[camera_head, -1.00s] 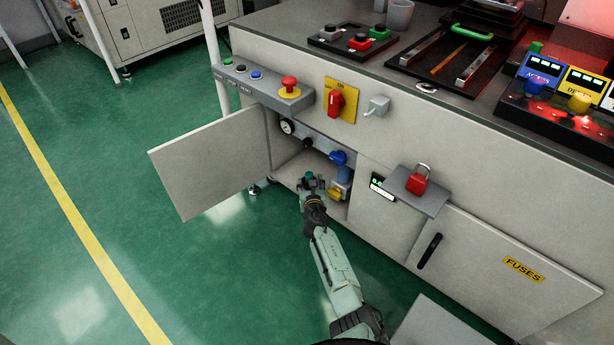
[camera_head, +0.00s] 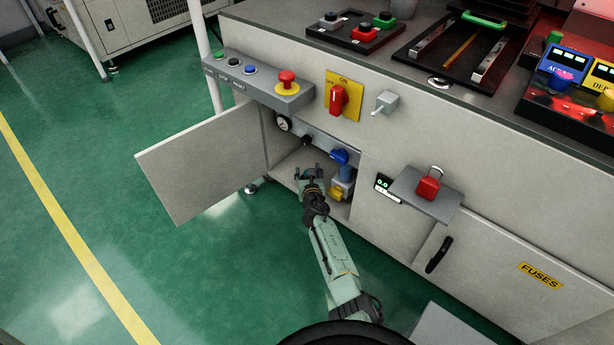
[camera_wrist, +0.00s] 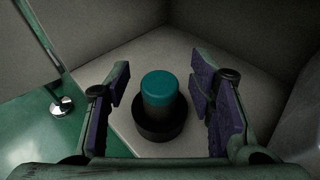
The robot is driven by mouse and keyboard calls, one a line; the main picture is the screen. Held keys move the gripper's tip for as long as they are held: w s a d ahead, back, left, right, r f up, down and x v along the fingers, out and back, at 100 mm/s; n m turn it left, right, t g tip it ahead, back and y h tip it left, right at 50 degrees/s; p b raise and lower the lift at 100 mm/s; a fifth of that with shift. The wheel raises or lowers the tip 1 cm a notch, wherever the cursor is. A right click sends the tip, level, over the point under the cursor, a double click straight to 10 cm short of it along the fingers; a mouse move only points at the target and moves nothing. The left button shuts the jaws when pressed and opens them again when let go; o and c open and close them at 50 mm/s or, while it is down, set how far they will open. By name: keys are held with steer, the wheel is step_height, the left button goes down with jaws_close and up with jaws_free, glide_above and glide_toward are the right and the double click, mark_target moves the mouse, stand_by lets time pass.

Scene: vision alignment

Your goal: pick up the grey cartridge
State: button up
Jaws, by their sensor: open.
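The grey cartridge (camera_wrist: 160,108) is a short upright cylinder with a teal cap. In the wrist view it stands in a round black base (camera_wrist: 146,132) on the pale floor of the open cabinet. My gripper (camera_wrist: 160,76) is open, with one purple-padded finger on each side of the cartridge and visible gaps between. In the head view my gripper (camera_head: 309,173) reaches into the cabinet's lower opening, and I cannot make out the cartridge there.
The open cabinet door (camera_head: 205,165) stands left of my arm. A blue-topped valve with a yellow part (camera_head: 341,178) is close right of my gripper inside the cabinet. A shelf with a red padlock (camera_head: 428,187) juts out further right. Green floor lies clear at left.

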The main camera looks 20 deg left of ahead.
steer(key=shift+c, duration=0.3)
steer(key=c, duration=1.1)
steer(key=shift+r, duration=0.15)
